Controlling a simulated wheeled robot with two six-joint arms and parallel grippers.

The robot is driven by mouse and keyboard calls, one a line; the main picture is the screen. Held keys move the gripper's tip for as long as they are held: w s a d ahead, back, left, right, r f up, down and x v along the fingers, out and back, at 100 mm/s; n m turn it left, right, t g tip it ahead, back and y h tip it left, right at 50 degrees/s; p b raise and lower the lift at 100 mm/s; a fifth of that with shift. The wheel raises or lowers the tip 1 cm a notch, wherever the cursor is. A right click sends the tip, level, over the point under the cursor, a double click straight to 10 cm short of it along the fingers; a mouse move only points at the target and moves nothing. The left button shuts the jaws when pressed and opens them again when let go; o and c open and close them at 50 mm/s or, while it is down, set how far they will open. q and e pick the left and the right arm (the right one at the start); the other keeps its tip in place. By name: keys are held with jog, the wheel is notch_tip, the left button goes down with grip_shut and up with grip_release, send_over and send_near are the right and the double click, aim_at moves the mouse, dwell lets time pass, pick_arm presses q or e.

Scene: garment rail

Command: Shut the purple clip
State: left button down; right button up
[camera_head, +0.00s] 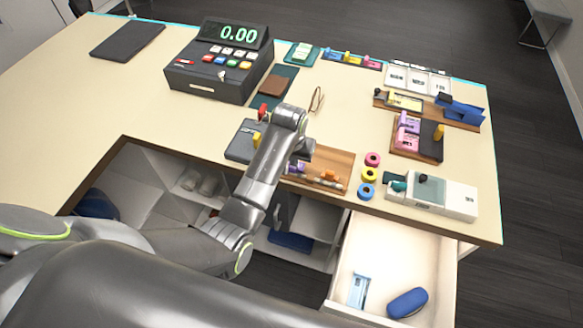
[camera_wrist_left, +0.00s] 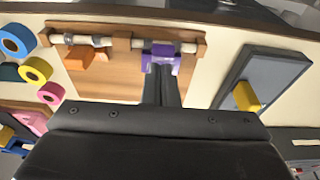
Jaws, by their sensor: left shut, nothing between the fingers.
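The purple clip (camera_wrist_left: 160,51) sits on a pale rod (camera_wrist_left: 190,47) along a wooden board (camera_wrist_left: 120,80) in the left wrist view. In the head view only part of the purple clip (camera_head: 294,167) shows beside my arm. My left gripper (camera_wrist_left: 162,70) is shut and empty, its fingertips right at the purple clip; they seem to touch it, but the contact is hard to make out. In the head view the left gripper (camera_head: 302,151) is over the board's left end, partly hidden by my wrist. Whether the clip is fully shut cannot be told. My right gripper is out of view.
An orange clip (camera_head: 330,175) is on the same board. Pink, yellow and blue tape rolls (camera_head: 369,174) stand to its right, and a grey pad (camera_head: 241,146) lies to its left. A cash register (camera_head: 218,65) stands behind. An open drawer (camera_head: 385,262) juts out in front.

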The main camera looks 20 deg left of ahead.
pick_arm(q)
jog(key=shift+r, duration=0.4)
jog(key=shift+w+r, duration=0.1)
jog(key=shift+r, duration=0.15)
jog(key=shift+w+r, duration=0.15)
jog(key=shift+r, duration=1.25)
jog(key=shift+s+r, duration=0.25)
jog(key=shift+r, duration=0.6)
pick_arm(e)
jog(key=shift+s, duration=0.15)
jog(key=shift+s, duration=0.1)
